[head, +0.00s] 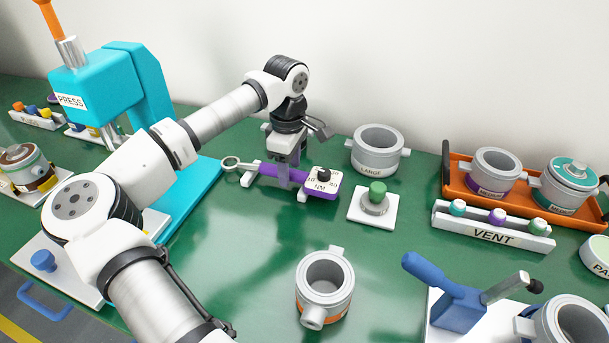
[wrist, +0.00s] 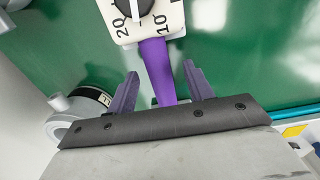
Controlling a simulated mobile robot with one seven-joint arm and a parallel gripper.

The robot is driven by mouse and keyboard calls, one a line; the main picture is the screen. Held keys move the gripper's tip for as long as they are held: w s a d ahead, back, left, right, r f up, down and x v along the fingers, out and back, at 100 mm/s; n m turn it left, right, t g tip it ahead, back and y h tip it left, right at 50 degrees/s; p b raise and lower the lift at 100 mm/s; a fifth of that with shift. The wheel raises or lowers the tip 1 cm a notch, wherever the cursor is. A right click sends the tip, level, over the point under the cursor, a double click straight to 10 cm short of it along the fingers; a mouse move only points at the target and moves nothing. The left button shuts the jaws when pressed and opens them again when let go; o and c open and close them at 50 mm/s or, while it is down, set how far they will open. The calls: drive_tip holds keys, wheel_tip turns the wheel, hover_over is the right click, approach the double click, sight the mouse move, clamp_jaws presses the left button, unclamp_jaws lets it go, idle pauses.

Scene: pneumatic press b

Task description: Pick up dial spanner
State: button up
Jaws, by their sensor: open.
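The dial spanner (head: 318,186) lies near the back middle of the green bench, with a ring end at left, a purple handle and a white dial block marked NM at right. It seems to rest on small grey supports. My gripper (head: 285,182) points down over its handle. In the wrist view the purple handle of the dial spanner (wrist: 155,65) runs between the two open fingers of my gripper (wrist: 162,85), with a gap on each side. The dial with its black knob is at the top. The ring end is hidden there behind the gripper body.
A grey cylinder (head: 378,150) and a green-knobbed part on a white plate (head: 374,208) stand close right of the spanner. The teal press (head: 110,90) is at left. A VENT block (head: 492,228) and orange tray (head: 455,175) are at right. A grey cup (head: 325,285) stands in front.

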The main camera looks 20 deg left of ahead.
drive_tip(key=shift+f, duration=0.65)
clamp_jaws()
drive_tip(key=shift+r, duration=0.1)
